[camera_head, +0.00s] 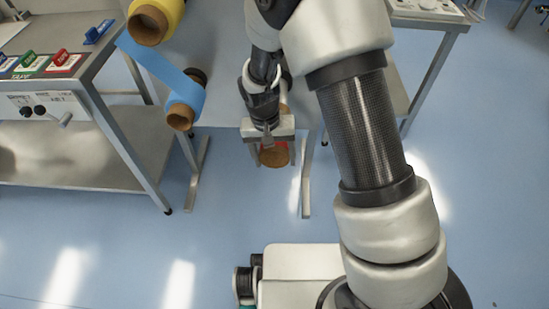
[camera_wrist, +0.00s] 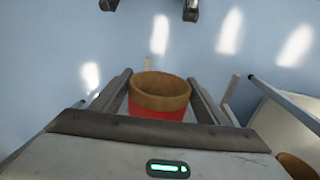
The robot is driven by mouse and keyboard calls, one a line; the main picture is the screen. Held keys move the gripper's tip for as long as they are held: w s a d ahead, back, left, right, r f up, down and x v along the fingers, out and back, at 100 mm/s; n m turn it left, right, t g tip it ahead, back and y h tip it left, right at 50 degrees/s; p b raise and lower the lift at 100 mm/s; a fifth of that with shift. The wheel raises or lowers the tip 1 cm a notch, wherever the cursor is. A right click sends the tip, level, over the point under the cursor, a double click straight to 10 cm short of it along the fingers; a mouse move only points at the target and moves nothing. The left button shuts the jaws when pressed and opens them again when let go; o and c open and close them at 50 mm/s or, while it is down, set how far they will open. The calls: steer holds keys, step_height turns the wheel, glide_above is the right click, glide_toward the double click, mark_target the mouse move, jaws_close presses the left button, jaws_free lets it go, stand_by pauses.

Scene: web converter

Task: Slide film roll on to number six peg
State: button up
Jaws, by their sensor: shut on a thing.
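A film roll with red film and a brown cardboard core (camera_head: 273,158) is between the fingers of my gripper (camera_head: 272,150). In the wrist view, the film roll (camera_wrist: 158,95) shows its open core end above a red band, with a finger of my gripper (camera_wrist: 160,82) on either side. My gripper is shut on it and holds it above the floor, in front of the grey machine. Much of the roll is hidden by the gripper in the head view. I cannot make out a number six peg in either view.
A yellow film roll (camera_head: 172,14) and a blue film roll (camera_head: 187,100) are to the left of my gripper, with blue film stretched up from the latter. A metal bench (camera_head: 60,155) with coloured items stands at left. Blue floor is open in front.

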steer(key=shift+w, duration=0.25)
steer(key=shift+w+d, duration=0.1)
steer(key=shift+w, duration=2.4)
steer(key=shift+w, duration=2.4)
steer(key=shift+w+d+r, duration=0.1)
